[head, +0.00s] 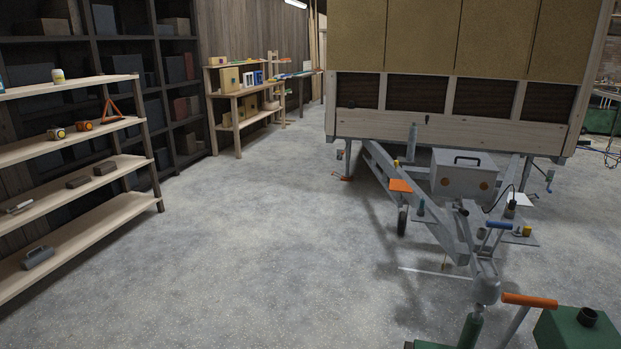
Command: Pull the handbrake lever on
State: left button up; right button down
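The hut trailer (470,110) stands at the right, its drawbar (458,235) pointing toward me. A lever with a blue grip (499,225) stands up near the front of the drawbar. A dark slim upright part (511,205) stands just behind it. I cannot tell for certain which of these is the handbrake lever. The rounded grey coupling (486,289) is at the drawbar's front end. Neither of my grippers is in view, and nothing is seen touching the drawbar.
An orange-gripped handle (529,300) and a green box with a black cap (578,335) stand close before the coupling. A grey box (464,176) sits on the drawbar. Wooden shelves (75,235) line the left, and a wooden rack (239,105) stands farther back. The floor between is clear.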

aim_at(463, 212)
jog(key=i+j, duration=0.15)
jog(key=i, duration=0.7)
jog(key=i+j, duration=0.15)
jog(key=i, duration=0.75)
jog(key=i+l+z, duration=0.15)
jog(key=i+l, duration=0.15)
jog(key=i+l+z, duration=0.2)
jog(key=i, duration=0.25)
jog(key=i+l+z, duration=0.15)
jog(key=i+l, duration=0.15)
jog(key=i, duration=0.1)
